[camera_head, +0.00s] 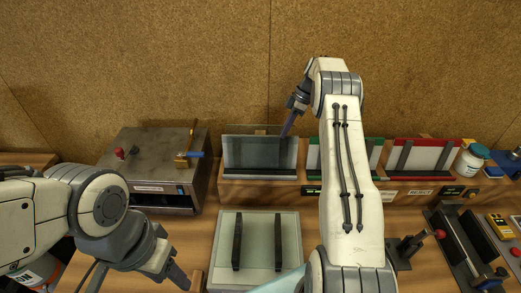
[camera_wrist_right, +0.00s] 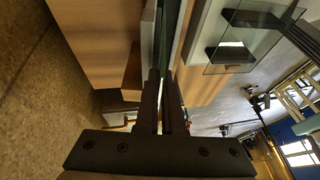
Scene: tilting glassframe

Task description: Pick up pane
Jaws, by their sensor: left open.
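A clear grey glass pane (camera_head: 260,153) stands upright in the left wooden rack at the back. My right gripper (camera_head: 286,132) reaches down to its upper right part. In the right wrist view the two dark fingers (camera_wrist_right: 163,85) are close together, and the thin greenish pane edge (camera_wrist_right: 185,15) runs in between them, so they look shut on it. The contact is partly hidden. My left gripper (camera_head: 180,278) is open and empty at the lower left, apart from the pane.
A glass plate with two dark bars (camera_head: 258,225) lies on the table in front of the rack. A grey metal box (camera_head: 150,160) stands left of it. Green-edged (camera_head: 376,155) and red-edged (camera_head: 425,153) racks, a white bottle (camera_head: 468,162) and a clamp (camera_head: 405,245) are right.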

